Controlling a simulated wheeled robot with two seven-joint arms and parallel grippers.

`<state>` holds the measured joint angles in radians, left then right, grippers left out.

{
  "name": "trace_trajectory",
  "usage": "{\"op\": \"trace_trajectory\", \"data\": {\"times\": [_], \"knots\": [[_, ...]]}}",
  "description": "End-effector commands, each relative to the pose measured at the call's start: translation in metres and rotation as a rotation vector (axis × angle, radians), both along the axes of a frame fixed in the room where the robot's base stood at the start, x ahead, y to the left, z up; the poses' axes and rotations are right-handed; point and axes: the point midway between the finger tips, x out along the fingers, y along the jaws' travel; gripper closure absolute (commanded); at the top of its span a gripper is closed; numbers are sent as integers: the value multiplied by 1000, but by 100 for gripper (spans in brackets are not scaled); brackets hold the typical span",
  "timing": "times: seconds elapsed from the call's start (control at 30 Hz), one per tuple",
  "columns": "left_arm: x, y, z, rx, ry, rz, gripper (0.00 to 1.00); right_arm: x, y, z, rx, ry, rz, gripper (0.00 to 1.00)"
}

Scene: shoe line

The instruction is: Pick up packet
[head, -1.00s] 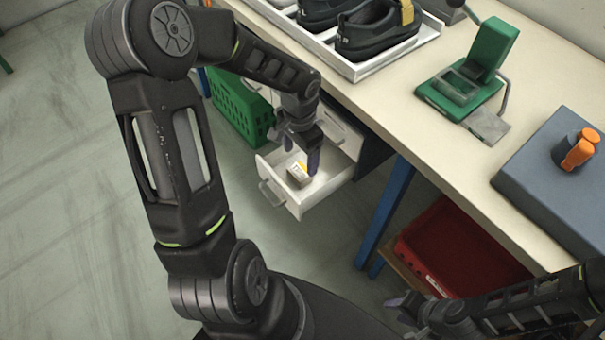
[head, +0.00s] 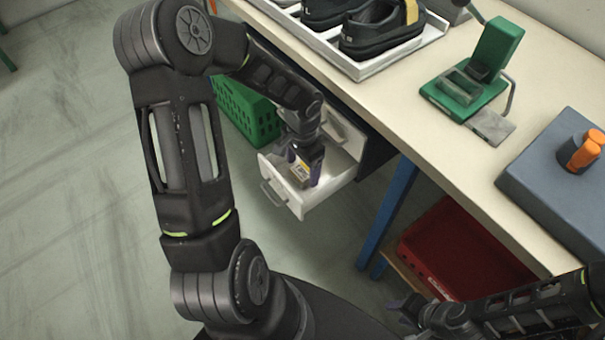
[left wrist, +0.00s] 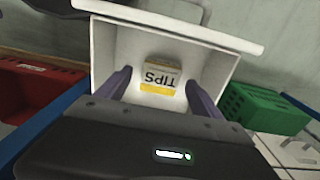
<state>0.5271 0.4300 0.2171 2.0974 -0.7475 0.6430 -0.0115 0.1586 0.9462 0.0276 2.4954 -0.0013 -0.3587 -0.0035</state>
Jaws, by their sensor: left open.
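In the head view the packet (head: 300,173) shows just between the fingers of my left gripper (head: 303,172). My left gripper is open over the drawer, with its two purple fingers either side of the packet in the left wrist view (left wrist: 159,92). I cannot tell whether they touch it. My right gripper (head: 402,307) is at the bottom right of the head view, away from the drawer; its jaw state is unclear.
A green crate (head: 247,110) stands beside the drawer and a red bin (head: 462,250) sits under the bench to the right. The bench (head: 440,140) holds a tray of black shoes (head: 380,32), a green device (head: 478,75) and a grey block (head: 560,180).

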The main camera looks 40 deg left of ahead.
Motion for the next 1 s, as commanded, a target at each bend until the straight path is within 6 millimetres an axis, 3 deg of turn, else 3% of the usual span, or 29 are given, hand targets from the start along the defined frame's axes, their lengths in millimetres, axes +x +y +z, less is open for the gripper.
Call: {"op": "trace_trajectory", "data": {"times": [0.1,0.2,0.77,1.0], "knots": [[0,0,-18,-1,1,0,24,0,0,-4,0,0,0,64],[0,0,-24,0,0,1,24,0,0,-4,0,0,0,64],[0,0,-23,1,-1,0,24,0,0,-4,0,0,0,64],[0,0,-23,1,-1,0,41,0,0,-4,0,0,0,64]]}}
